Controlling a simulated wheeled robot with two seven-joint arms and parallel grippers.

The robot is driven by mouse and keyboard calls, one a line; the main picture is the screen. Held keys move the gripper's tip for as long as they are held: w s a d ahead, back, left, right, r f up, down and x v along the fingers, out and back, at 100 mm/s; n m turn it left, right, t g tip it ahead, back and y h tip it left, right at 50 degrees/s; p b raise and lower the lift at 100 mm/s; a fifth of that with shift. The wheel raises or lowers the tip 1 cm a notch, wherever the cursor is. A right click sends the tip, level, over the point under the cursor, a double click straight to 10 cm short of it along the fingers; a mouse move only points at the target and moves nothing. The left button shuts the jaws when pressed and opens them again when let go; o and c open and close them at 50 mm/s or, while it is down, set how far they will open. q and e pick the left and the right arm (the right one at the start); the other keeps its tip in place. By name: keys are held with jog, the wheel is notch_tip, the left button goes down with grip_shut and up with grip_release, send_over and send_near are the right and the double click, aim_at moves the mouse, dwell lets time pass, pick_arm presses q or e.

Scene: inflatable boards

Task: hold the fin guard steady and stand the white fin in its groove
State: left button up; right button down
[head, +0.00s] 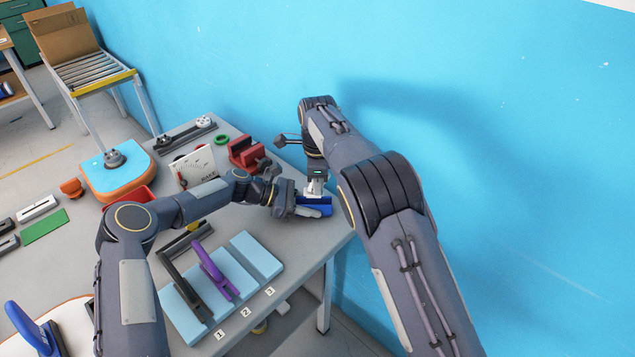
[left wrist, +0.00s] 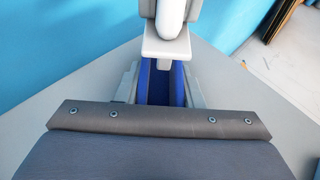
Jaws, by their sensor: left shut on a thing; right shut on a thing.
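The blue fin guard (head: 318,206) lies near the right edge of the grey table. My left gripper (head: 300,207) reaches it from the left and is shut on it. In the left wrist view the guard (left wrist: 162,84) shows between my left fingers, its groove running away from the camera. The white fin (head: 314,188) is upright under my right gripper (head: 316,178), which is shut on it from above. In the left wrist view the fin (left wrist: 167,48) is over the guard's far part. I cannot tell whether its lower edge is inside the groove.
Light blue boards (head: 255,255) marked 1, 2 and 3 lie at the table's front, with a purple piece (head: 214,270) and a dark one on them. A red vise (head: 246,154) and a white gauge plate (head: 195,167) stand behind. The blue wall (head: 480,120) is close on the right.

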jog(key=shift+f, duration=1.55)
jog(key=c, duration=1.3)
grip_release()
jog(key=shift+r, duration=0.1)
notch_tip(320, 180, up, 12)
jog(key=shift+f, duration=0.1)
pick_arm(q)
jog(key=o, duration=1)
